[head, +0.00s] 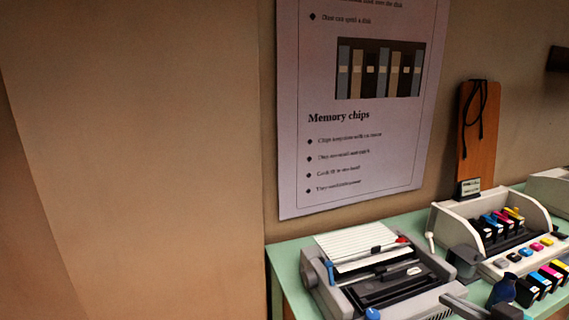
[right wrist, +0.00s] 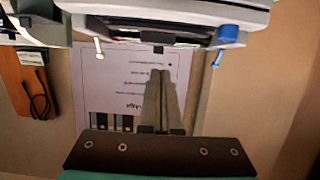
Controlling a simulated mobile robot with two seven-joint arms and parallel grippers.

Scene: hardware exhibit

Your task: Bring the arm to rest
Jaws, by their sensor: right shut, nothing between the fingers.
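My right gripper (head: 446,298) shows at the bottom right of the head view, its grey fingers pointing left in front of the dot-matrix printer (head: 385,283). In the right wrist view its two fingers (right wrist: 161,76) lie together, shut with nothing between them. My left gripper is in neither view.
The green table (head: 285,262) runs along the wall. A wooden board (head: 478,135) leans behind. A poster (head: 350,150) hangs on the wall.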

